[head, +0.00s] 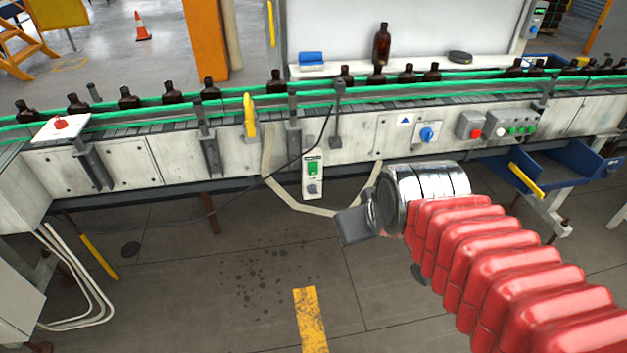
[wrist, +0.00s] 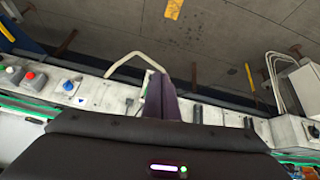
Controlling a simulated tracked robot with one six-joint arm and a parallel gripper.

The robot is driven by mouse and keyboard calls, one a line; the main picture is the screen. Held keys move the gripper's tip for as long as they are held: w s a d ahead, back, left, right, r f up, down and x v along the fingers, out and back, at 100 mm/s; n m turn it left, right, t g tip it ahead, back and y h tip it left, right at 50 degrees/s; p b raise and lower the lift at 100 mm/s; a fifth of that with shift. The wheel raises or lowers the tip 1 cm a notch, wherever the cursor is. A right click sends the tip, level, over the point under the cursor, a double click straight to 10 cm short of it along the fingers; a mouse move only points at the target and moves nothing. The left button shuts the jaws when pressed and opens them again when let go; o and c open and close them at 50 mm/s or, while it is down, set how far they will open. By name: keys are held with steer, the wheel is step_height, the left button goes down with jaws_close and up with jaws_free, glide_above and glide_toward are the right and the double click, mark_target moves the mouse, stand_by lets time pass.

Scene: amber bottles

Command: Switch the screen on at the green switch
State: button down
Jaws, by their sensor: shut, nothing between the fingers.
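No screen can be clearly identified; a small device with a green display (head: 540,11) is at the top right.
Amber bottles (head: 277,82) line the green-railed conveyor, and one bottle (head: 381,45) stands on the shelf behind. A blue knob (head: 427,134) and a red button (head: 475,132) are on the conveyor front. A pale cable loops beside the switch box. A blue bin (head: 570,166) is at right.

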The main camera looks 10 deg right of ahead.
mark_target(313, 173)
steer(key=w+f+n+t, duration=0.3)
steer(key=w+f+n, duration=0.15)
steer(key=w, duration=0.75)
steer(key=w+f+n+t, duration=0.2)
steer(key=w+f+n, duration=0.3)
steer(key=w, duration=0.7)
steer(key=w+f+n+t, duration=0.2)
steer(key=f+n, duration=0.1)
steer(key=f, duration=0.4)
steer(key=w+f+n+t, duration=0.2)
steer(key=f+n+t, duration=0.1)
steer(key=f, duration=0.4)
steer(key=shift+w+f+n, duration=0.35)
steer(key=shift+f+n, duration=0.05)
steer(key=shift+n, duration=0.15)
steer(key=w, duration=0.4)
steer(key=w+f, duration=0.1)
steer(key=w, duration=0.9)
steer(key=shift+f, duration=0.35)
steer(key=shift+a, duration=0.1)
